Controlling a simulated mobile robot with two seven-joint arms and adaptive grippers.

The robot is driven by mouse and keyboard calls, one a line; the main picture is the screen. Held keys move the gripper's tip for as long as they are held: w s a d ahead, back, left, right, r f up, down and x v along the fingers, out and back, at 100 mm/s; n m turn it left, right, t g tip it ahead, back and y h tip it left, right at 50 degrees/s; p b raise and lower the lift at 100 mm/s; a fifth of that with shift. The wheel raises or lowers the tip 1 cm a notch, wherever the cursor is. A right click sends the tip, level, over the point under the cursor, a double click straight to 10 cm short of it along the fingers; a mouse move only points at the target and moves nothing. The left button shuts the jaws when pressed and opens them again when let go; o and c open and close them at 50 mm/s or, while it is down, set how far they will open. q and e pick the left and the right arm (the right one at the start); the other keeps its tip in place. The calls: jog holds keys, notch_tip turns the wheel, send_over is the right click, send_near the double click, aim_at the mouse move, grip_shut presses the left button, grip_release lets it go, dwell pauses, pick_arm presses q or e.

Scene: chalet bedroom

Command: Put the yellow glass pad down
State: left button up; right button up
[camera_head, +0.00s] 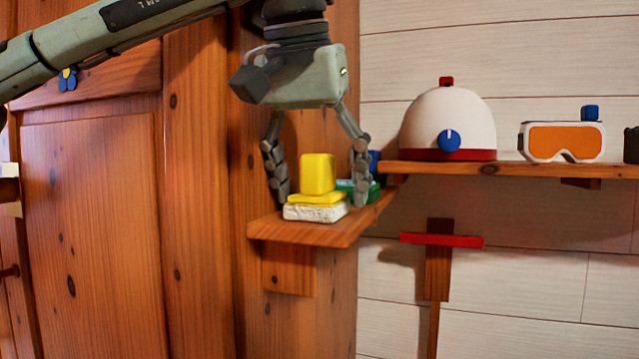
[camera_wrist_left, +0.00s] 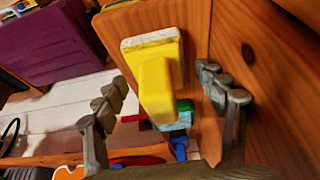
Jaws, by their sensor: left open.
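The yellow glass pad (camera_head: 317,174) sits upright on the small corner shelf (camera_head: 310,232), with a yellow block on top and a white, rough layer underneath. It also shows in the left wrist view (camera_wrist_left: 158,88). My left gripper (camera_head: 322,193) points down over it, open, with one finger on each side. In the left wrist view, gaps show between the pad and both fingers (camera_wrist_left: 164,78). My right gripper is in neither view.
A green item (camera_head: 366,190) and a blue item (camera_head: 374,160) stand just behind the pad. A white helmet (camera_head: 447,117) and orange goggles (camera_head: 563,141) rest on the longer shelf (camera_head: 500,168) to the right. A wooden cabinet (camera_head: 95,200) is at the left.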

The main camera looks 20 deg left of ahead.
pick_arm(q)
jog(key=shift+f, duration=0.15)
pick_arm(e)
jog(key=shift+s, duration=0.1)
pick_arm(q)
jog(key=shift+f+b, duration=0.2)
jog(key=shift+b, duration=0.4)
jog(key=v, duration=0.5)
jog(key=shift+s+r+p, duration=0.2)
jog(key=shift+s+p, duration=0.1)
jog(key=shift+s, duration=0.1)
jog(key=s, duration=1.1)
jog(key=shift+a+b, duration=0.2)
jog(key=shift+b, duration=0.15)
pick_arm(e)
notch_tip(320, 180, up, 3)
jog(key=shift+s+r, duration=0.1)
pick_arm(q)
jog(key=shift+s, duration=0.1)
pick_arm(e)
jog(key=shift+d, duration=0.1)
